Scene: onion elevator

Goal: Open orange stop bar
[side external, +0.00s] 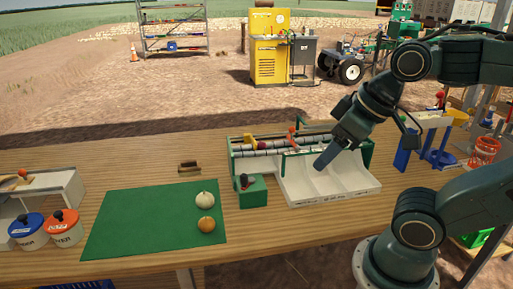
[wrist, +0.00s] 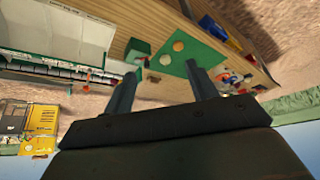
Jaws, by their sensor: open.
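The onion elevator (side external: 262,146) has a grey roller bed in a green frame at the middle of the table. A small orange-red knob on an upright stem (side external: 291,131) rises at the roller bed; it looks like the stop bar's handle. The bar itself is hard to make out. My gripper (side external: 325,158) is above the white sorting tray (side external: 300,190), right of the knob and apart from it. In the wrist view my gripper (wrist: 160,88) has its two fingers wide apart with nothing between them. The roller bed (wrist: 50,73) shows at the left there.
A green box with a lever (side external: 252,192) stands left of the tray. A green mat (side external: 140,220) holds a pale onion (side external: 205,200) and an orange-brown onion (side external: 206,224). Lidded tubs (side external: 62,235) stand far left; a blue stand (side external: 405,150) is at right.

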